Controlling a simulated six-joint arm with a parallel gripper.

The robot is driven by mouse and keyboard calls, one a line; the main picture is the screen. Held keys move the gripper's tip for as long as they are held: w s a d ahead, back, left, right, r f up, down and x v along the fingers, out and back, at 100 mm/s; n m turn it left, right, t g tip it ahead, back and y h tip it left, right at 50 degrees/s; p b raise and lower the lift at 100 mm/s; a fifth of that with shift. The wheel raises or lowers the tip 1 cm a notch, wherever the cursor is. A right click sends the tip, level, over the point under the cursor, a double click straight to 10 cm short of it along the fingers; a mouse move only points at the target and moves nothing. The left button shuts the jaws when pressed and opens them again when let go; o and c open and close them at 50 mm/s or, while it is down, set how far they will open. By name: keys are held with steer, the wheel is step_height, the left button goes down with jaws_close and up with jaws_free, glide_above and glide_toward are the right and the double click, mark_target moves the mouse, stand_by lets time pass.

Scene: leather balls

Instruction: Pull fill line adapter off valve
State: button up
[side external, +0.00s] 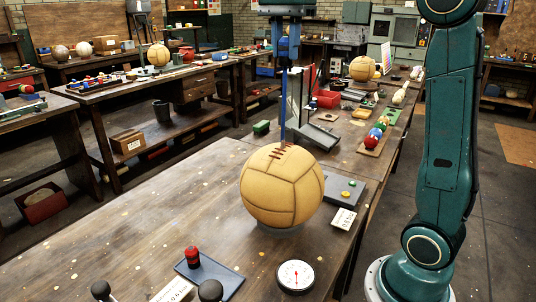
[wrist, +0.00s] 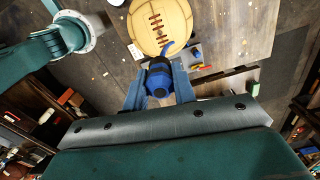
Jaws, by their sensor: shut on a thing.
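A tan leather ball (side external: 282,190) with brown lacing on top sits on a grey ring stand (side external: 281,228) on the bench. It also shows at the top of the wrist view (wrist: 160,22). My gripper (wrist: 160,82) is shut on the blue fill line adapter (wrist: 159,78), high above the ball. In the side view my gripper (side external: 287,48) is near the top edge. A thin blue line (side external: 283,105) runs down from the adapter to the ball's top near the lacing. The valve itself is too small to see, and I cannot tell whether the line's lower end touches it.
A round white gauge (side external: 295,275) and a blue plate with a red knob (side external: 193,257) lie in front of the ball. A grey button box (side external: 345,190) and a white label (side external: 344,218) are at its right. The bench left of the ball is clear.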

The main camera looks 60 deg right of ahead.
steer(key=shift+f, duration=7.3)
